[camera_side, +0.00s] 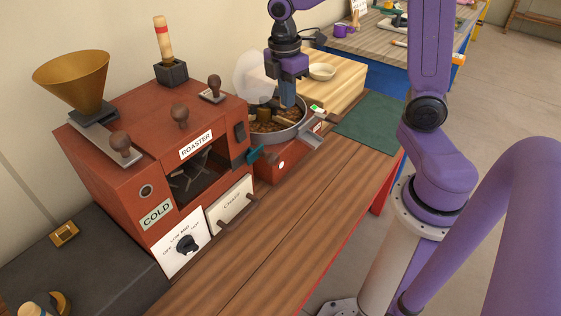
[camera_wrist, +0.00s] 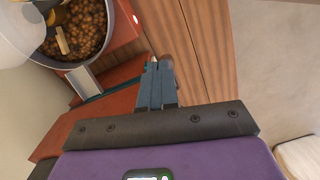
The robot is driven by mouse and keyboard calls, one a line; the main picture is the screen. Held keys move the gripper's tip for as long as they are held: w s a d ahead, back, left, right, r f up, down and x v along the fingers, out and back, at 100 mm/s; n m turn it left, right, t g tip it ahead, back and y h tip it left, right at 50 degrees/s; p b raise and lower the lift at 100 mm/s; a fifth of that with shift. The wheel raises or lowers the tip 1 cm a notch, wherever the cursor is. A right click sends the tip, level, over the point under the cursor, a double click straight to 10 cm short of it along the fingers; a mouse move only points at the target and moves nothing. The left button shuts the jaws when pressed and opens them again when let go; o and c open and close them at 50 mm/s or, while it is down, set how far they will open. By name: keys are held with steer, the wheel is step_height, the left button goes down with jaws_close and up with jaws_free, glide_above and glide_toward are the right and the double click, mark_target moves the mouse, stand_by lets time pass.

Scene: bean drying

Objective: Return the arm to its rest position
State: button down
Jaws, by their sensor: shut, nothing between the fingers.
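My gripper (camera_side: 288,103) hangs from my purple arm over the front of the round cooling tray (camera_side: 300,133) in the side view. In the wrist view my gripper (camera_wrist: 158,64) has its blue fingers together with nothing between them. The tray with brown beans (camera_wrist: 83,28) lies at the upper left of the wrist view. In the side view the beans (camera_side: 262,124) lie partly hidden around a stirrer.
The red roaster (camera_side: 205,120) stands left of the tray, with a brass funnel (camera_side: 75,80) on top. A green mat (camera_side: 368,118) and a wooden board with a white bowl (camera_side: 322,71) lie to the right. The front of the wooden counter (camera_side: 300,215) is clear.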

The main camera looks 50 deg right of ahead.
steer(key=s+a+m, duration=0.1)
steer(key=s+a, duration=0.2)
steer(key=s, duration=0.7)
steer(key=s+a+m, duration=0.1)
steer(key=s+a, duration=0.3)
steer(key=s, duration=0.7)
steer(key=shift+f+m+t+y, duration=0.3)
steer(key=shift+f+y, duration=0.05)
steer(key=shift+y, duration=0.05)
